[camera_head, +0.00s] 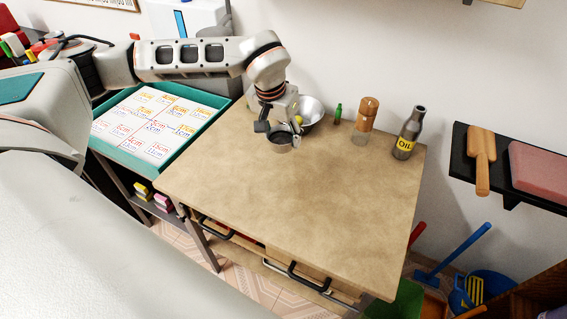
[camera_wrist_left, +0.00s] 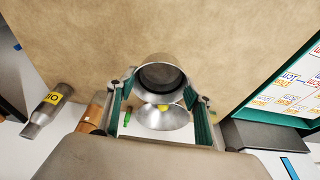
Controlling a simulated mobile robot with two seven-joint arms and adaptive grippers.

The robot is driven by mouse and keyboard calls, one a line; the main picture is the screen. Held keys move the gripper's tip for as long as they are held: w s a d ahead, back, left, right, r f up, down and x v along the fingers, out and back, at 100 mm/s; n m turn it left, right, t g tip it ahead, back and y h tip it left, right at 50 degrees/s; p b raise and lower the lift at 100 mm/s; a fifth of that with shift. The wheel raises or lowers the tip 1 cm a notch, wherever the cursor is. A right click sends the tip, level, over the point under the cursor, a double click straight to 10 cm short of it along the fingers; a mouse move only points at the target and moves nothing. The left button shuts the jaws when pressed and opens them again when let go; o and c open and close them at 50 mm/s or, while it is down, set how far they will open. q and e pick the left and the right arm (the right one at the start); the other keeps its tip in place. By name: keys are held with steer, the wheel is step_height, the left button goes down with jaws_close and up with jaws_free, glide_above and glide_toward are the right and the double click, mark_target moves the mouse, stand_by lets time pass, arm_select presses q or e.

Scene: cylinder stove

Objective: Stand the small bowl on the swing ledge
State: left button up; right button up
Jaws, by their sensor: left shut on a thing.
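The small bowl (camera_head: 281,144) is a round grey metal cup above the back of the wooden table. My left gripper (camera_head: 276,128) is shut on it. In the left wrist view the bowl (camera_wrist_left: 162,75) sits between the fingertips of the gripper (camera_wrist_left: 161,90), with its dark opening showing. The bowl looks roughly upright; its height above the table is hard to tell. I cannot tell which thing is the swing ledge; a dark wall shelf (camera_head: 464,165) is at the right. My right gripper is not in view.
A larger metal bowl (camera_head: 316,112) with something yellow stands behind the gripper. A green bottle (camera_head: 338,113), a wood-topped jar (camera_head: 364,122) and an oil bottle (camera_head: 408,135) line the back. The table's (camera_head: 290,195) middle and front are clear. A teal-edged tray (camera_head: 160,167) adjoins it left.

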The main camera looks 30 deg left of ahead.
arm_select(q)
step_height(320, 180, down, 11)
steer(key=shift+r, duration=0.1)
stand_by(0.4)
steer(key=shift+f, duration=0.2)
steer(key=o, duration=1.1)
steer(key=shift+c, duration=0.2)
